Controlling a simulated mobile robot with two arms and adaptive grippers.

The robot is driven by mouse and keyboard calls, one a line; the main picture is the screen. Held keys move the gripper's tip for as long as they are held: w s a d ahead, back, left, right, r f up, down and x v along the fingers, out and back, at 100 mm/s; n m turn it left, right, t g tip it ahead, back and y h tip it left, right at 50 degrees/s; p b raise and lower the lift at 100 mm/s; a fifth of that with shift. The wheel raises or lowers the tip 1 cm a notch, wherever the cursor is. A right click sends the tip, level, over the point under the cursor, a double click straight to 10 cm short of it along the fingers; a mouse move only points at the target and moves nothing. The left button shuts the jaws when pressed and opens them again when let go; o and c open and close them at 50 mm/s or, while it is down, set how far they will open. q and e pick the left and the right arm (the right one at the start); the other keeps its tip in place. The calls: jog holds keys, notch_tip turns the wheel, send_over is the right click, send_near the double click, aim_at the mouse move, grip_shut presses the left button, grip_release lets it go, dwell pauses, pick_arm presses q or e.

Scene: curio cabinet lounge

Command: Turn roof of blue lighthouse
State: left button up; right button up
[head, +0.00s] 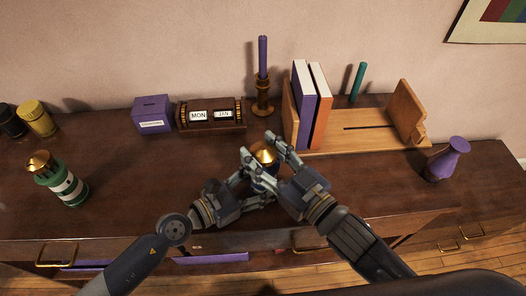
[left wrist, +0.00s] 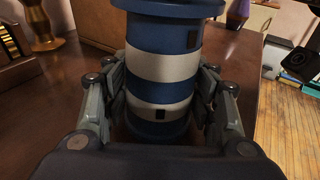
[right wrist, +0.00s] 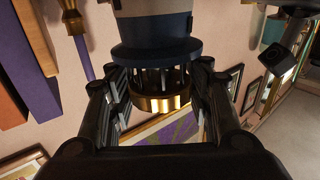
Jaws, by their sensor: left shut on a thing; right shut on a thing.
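The blue lighthouse (left wrist: 163,68) has blue and white bands and stands upright on the desk. Its gold roof (head: 264,154) shows in the head view and, upside down, in the right wrist view (right wrist: 160,103). My left gripper (head: 250,186) is shut on the lighthouse's lower body, one finger on each side in the left wrist view. My right gripper (head: 258,148) reaches in from above right and is shut on the gold roof, with its fingers on either side of it. Most of the body is hidden by my grippers in the head view.
A green and white lighthouse (head: 66,184) stands at left. Behind are a purple box (head: 153,115), a calendar (head: 211,115), a candle holder (head: 263,92) and a book rack (head: 345,137). Bare desk lies on both sides of my grippers.

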jog(key=shift+m+t+h, duration=0.3)
jog(key=shift+m+h, duration=0.1)
jog(key=shift+h, duration=0.1)
jog(key=o, duration=1.1)
jog(key=v, duration=1.2)
jog(key=shift+s, duration=0.1)
